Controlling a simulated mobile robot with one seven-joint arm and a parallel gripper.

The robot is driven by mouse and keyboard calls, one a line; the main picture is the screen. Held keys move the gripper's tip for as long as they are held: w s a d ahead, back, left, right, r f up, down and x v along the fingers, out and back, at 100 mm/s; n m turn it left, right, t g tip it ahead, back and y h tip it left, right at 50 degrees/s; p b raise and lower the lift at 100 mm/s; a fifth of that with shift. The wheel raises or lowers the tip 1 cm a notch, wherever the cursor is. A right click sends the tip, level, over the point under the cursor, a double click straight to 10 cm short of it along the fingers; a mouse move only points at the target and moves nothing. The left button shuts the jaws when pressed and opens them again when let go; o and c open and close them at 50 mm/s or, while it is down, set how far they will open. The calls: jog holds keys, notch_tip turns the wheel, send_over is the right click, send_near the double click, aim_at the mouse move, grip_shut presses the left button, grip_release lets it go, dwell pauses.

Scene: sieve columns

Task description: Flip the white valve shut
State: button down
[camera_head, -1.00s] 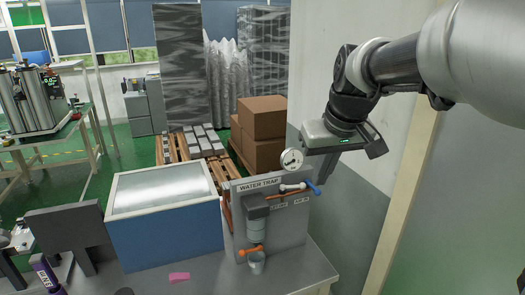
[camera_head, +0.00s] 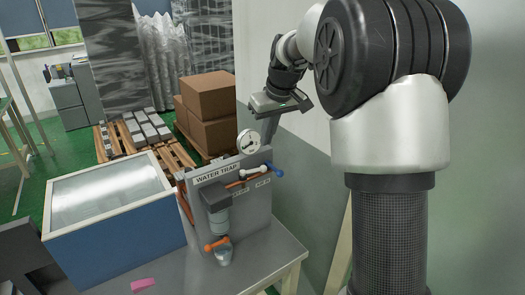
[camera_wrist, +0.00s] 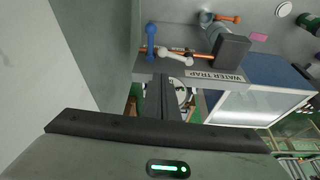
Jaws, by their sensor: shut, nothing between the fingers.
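The white valve handle (camera_head: 251,173) is on the pipe across the upper part of the water trap panel (camera_head: 205,196). It lies nearly along the pipe, just left of the blue handle (camera_head: 273,170). In the wrist view the white handle (camera_wrist: 174,56) lies beyond the fingertips, with the blue handle (camera_wrist: 151,42) to its left. My gripper (camera_head: 268,143) is above the panel's right side, beside the pressure gauge (camera_head: 250,141). Its fingers are together and empty, pointing down. In the wrist view my gripper (camera_wrist: 159,78) shows apart from the white handle.
An orange handle (camera_head: 216,243) sits low on the panel, above a small cup (camera_head: 223,257). A blue box with a pale top (camera_head: 115,228) stands left of the panel. A pink piece (camera_head: 143,285) lies on the bench. A wall rises at the right.

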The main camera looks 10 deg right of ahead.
aim_at(253, 172)
jog(key=x, duration=0.9)
jog(key=shift+f+p, duration=0.3)
jog(key=shift+f, duration=0.05)
